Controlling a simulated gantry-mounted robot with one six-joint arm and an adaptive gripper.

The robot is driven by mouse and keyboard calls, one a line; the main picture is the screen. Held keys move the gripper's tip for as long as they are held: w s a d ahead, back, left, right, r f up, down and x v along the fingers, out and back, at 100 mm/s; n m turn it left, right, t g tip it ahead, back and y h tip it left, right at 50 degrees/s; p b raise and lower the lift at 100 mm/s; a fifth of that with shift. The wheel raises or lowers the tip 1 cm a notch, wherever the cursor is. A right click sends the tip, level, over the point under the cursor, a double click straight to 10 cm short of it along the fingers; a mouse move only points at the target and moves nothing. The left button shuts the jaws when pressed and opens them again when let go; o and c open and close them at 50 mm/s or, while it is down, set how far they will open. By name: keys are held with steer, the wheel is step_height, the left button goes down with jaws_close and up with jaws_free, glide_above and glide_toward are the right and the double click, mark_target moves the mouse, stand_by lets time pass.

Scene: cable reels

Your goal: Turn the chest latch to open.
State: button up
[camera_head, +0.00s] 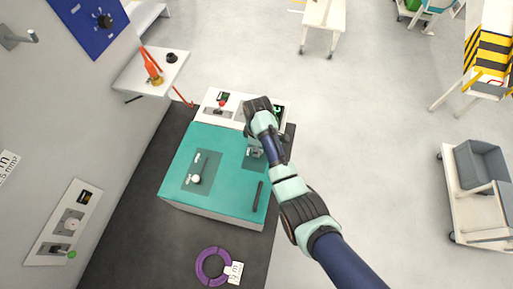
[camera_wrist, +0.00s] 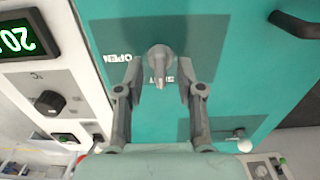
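The teal chest (camera_head: 222,155) stands below my arm in the head view, and its face fills most of the wrist view (camera_wrist: 225,40). The chest latch (camera_wrist: 159,60) is a grey turning knob with a lever, on a darker plate. Beside it the word OPEN is readable, and a second label is partly covered by the lever. My gripper (camera_wrist: 159,75) is open, its two fingers on either side of the latch with a gap to each. In the head view my gripper (camera_head: 255,151) is over the chest's upper right and hides the latch.
A black bar handle (camera_head: 258,197) and a plate with a white-knobbed lever (camera_head: 196,179) are on the chest. A white control panel (camera_head: 230,105) with a dial (camera_wrist: 49,102) and green display (camera_wrist: 20,38) adjoins it. A purple ring (camera_head: 212,267) lies on the dark mat.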

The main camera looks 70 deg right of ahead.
steer(key=shift+f, duration=0.5)
jaws_close()
